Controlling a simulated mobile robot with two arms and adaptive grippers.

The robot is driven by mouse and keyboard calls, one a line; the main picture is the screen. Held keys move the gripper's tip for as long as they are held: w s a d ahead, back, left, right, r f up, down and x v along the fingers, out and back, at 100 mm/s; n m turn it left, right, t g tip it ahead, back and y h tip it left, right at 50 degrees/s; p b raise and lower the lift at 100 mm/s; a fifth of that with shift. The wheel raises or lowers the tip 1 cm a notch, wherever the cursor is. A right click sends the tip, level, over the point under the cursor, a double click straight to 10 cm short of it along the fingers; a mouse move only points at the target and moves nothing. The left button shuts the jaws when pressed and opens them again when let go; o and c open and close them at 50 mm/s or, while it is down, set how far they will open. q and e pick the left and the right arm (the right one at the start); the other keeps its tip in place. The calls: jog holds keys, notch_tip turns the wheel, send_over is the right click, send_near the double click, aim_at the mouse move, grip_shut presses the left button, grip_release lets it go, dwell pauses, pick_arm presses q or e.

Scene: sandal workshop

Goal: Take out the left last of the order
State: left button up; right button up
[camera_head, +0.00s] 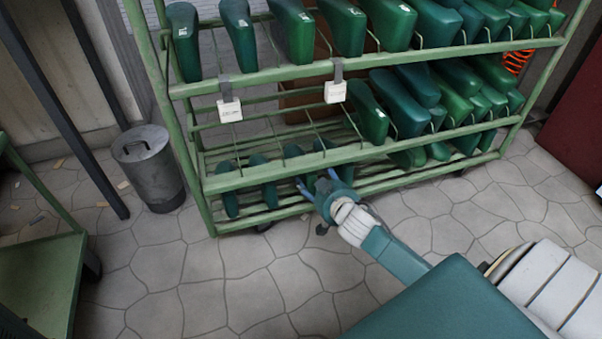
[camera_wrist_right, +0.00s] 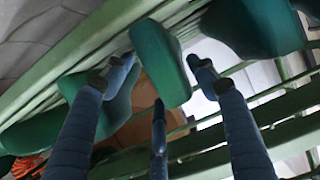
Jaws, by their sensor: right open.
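A green rack holds rows of green shoe lasts. Several darker lasts stand in its bottom row, such as one at the left end (camera_head: 229,192) and one beside it (camera_head: 264,181). My right gripper (camera_head: 319,181) is open at the bottom row, reaching in from the front. In the right wrist view a green last (camera_wrist_right: 160,62) shows between the spread fingertips of my right gripper (camera_wrist_right: 160,75); contact cannot be told. Other lasts are at its left and upper right (camera_wrist_right: 250,25). Which last is the order's left one cannot be read. My left gripper is not in view.
The rack's rail (camera_head: 290,163) runs just above the bottom row. Two white tags (camera_head: 230,110) hang from the upper shelf. A grey bin (camera_head: 150,170) stands left of the rack, and a green table (camera_head: 40,275) is at far left.

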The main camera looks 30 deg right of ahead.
jog(key=shift+b+x, duration=0.55)
jog(key=shift+x, duration=0.7)
jog(key=c, duration=0.9)
jog(key=shift+r, duration=0.1)
jog(key=shift+c, duration=0.2)
jog(key=shift+r+p, duration=0.15)
jog(key=shift+p, duration=0.15)
